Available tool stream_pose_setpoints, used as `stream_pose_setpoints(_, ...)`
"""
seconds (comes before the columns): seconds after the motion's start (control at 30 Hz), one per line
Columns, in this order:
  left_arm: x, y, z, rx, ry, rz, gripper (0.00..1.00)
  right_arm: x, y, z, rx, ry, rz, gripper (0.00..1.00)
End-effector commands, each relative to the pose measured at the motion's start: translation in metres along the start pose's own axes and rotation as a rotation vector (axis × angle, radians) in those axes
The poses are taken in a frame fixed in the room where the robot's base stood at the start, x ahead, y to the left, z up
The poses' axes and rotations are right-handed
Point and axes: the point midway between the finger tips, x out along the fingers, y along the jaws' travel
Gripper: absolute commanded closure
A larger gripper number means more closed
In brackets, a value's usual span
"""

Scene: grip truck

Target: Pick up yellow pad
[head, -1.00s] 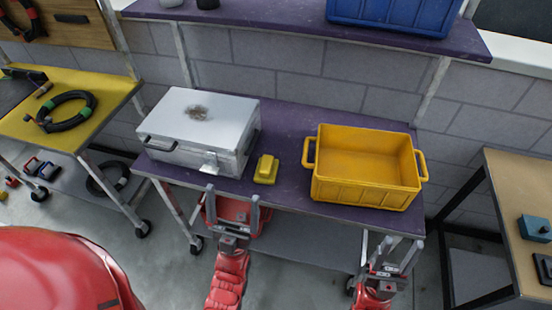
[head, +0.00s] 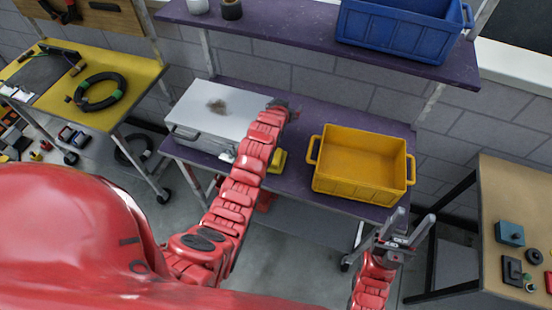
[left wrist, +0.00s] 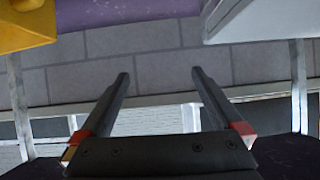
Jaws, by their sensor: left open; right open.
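The yellow pad (head: 278,160) lies on the purple table between the silver case and the yellow bin, partly hidden behind my left arm in the head view. My left gripper (head: 283,105) is beyond the pad, above the back part of the table, right of the case. The left wrist view shows its two fingers (left wrist: 160,75) apart with nothing between them, and I do not make out the pad there. My right gripper (head: 408,228) is open and empty in front of the table's right end.
The silver case (head: 220,112) and the yellow bin (head: 360,188) stand on the purple table (head: 330,118). A purple shelf (head: 290,27) with a blue bin (head: 400,30) hangs above. A brick wall (left wrist: 160,45) is behind. A wooden table (head: 500,205) stands to the right.

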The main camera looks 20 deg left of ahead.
Motion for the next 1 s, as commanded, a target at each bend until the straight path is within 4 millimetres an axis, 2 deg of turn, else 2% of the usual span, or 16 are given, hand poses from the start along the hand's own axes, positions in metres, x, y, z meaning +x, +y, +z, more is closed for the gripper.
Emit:
stream_pose_setpoints(0.07,0.003,-0.004,0.008,-0.007,-0.172,-0.007,0.0,0.0,0.0,0.0,0.0,0.0,0.0,0.5)
stream_pose_setpoints(0.17,-0.009,-0.008,0.027,-0.02,-0.411,-0.013,0.0,0.0,0.0,0.0,0.0,0.0,0.0,0.5)
stream_pose_setpoints(0.3,-0.046,-0.009,0.044,-0.039,-0.714,-0.013,0.0,0.0,0.0,0.0,0.0,0.0,0.0,0.5)
stream_pose_setpoints(0.5,-0.098,-0.008,0.05,-0.058,-0.986,-0.008,0.0,0.0,0.0,0.0,0.0,0.0,0.0,0.5)
stream_pose_setpoints(0.6,-0.109,-0.007,0.053,-0.062,-1.042,-0.005,0.0,-0.002,0.0,0.0,0.0,0.0,0.0,0.5)
stream_pose_setpoints(0.77,-0.1,-0.007,0.076,-0.065,-1.059,-0.004,0.0,-0.024,-0.001,0.004,0.0,0.0,0.0,0.5)
stream_pose_setpoints(1.0,-0.075,-0.004,0.117,-0.063,-1.054,-0.004,0.0,-0.071,-0.004,0.012,0.0,0.0,0.0,0.5)
